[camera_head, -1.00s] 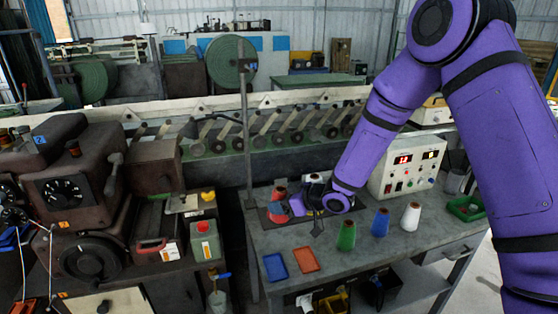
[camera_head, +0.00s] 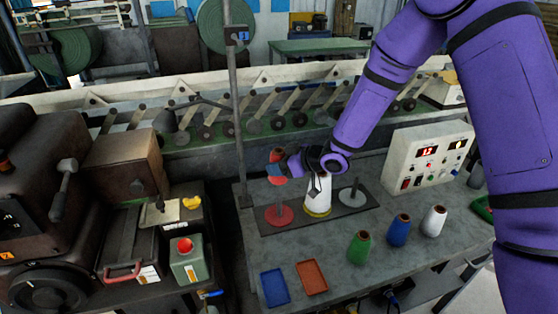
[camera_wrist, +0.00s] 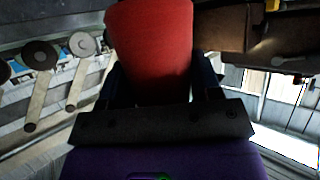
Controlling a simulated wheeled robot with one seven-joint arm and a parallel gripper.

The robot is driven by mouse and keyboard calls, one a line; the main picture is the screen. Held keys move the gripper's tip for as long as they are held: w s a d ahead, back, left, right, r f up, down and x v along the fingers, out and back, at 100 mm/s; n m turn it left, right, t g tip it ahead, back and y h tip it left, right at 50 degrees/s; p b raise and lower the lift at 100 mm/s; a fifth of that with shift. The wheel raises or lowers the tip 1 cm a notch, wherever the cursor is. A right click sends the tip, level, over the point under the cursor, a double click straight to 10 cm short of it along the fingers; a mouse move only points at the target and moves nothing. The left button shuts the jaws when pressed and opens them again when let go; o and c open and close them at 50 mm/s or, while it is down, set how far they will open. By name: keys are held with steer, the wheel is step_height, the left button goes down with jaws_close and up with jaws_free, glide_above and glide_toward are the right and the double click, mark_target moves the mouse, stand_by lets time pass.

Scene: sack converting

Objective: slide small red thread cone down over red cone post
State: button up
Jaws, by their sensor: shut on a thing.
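The small red thread cone (camera_head: 276,157) is in my gripper (camera_head: 284,165), raised above the bench. In the wrist view the red cone (camera_wrist: 150,45) stands between the two fingers, and its far end is cut off by the frame. The red cone post (camera_head: 279,213), a thin pin on a round red base, stands on a dark plate (camera_head: 262,220). In the head view the cone is above the post with a gap between them. Exact alignment in depth cannot be told. My gripper partly hides the cone.
On the same plate stand a white cone (camera_head: 317,198) on a yellow base, close right of the red post, and a bare grey post (camera_head: 352,196). Green (camera_head: 359,248), blue (camera_head: 398,231) and white (camera_head: 433,222) cones stand nearby. Blue (camera_head: 274,288) and red (camera_head: 312,278) trays lie in front.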

steer(key=shift+f, duration=2.3)
steer(key=shift+f, duration=5.05)
steer(key=o, duration=1.1)
steer(key=shift+s+d, duration=0.1)
steer(key=v, duration=1)
steer(key=shift+s+d+r, duration=0.15)
steer(key=shift+s+d, duration=0.05)
steer(key=shift+d, duration=0.05)
